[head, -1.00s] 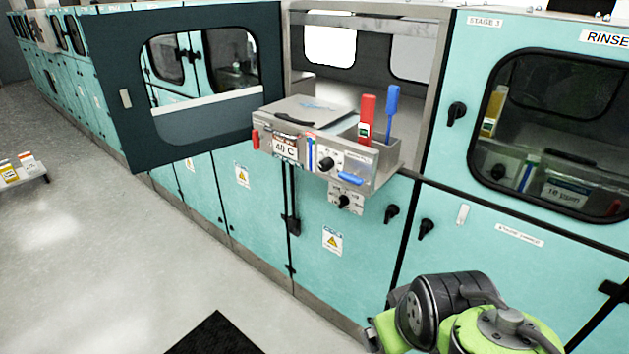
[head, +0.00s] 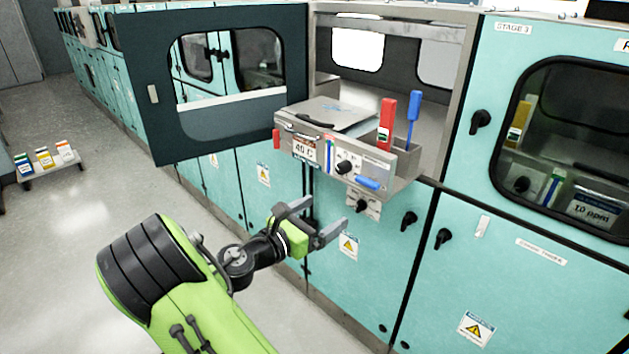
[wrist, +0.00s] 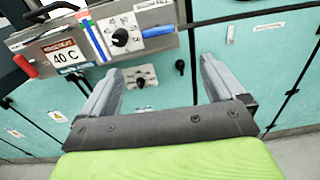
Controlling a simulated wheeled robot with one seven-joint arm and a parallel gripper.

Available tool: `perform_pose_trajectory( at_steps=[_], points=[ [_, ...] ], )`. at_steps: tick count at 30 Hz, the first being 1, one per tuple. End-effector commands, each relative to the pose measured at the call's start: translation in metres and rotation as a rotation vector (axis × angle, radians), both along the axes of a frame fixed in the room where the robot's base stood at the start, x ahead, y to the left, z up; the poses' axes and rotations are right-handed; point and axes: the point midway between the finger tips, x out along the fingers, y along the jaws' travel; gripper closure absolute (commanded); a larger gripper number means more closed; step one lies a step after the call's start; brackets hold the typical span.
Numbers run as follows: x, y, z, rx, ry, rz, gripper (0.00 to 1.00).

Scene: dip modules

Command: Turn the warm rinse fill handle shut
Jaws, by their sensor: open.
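The stainless rinse module (head: 325,160) sticks out of its open bay. A blue lever handle (head: 368,183) lies roughly level at the right of its front panel. It also shows in the wrist view (wrist: 158,31), beyond and above my fingers. A red handle (head: 276,139) hangs at the panel's left end and shows in the wrist view too (wrist: 25,66). The small labels are too blurred to tell which handle is the warm rinse fill. My gripper (head: 324,218) is open and empty, below and in front of the panel, apart from both handles.
A black dial (head: 345,167) and a 40 C display (head: 304,149) sit on the panel. A second knob plate (head: 361,206) is below. Red and blue upright tools (head: 387,124) stand in the module. The open dark door (head: 150,95) swings out left.

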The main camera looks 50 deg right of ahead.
Motion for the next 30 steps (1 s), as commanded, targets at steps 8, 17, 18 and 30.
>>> perform_pose_trajectory(
  at_steps=[8, 17, 18, 30],
  points=[
    [-0.006, -0.033, 0.003, -0.022, 0.039, -0.004, 0.04],
    [-0.018, -0.108, 0.003, -0.02, 0.036, -0.003, 0.04],
    [-0.019, -0.118, 0.003, -0.02, 0.037, -0.002, 0.04],
    [-0.024, -0.157, 0.003, -0.018, 0.038, 0.004, 0.04]
  ],
)
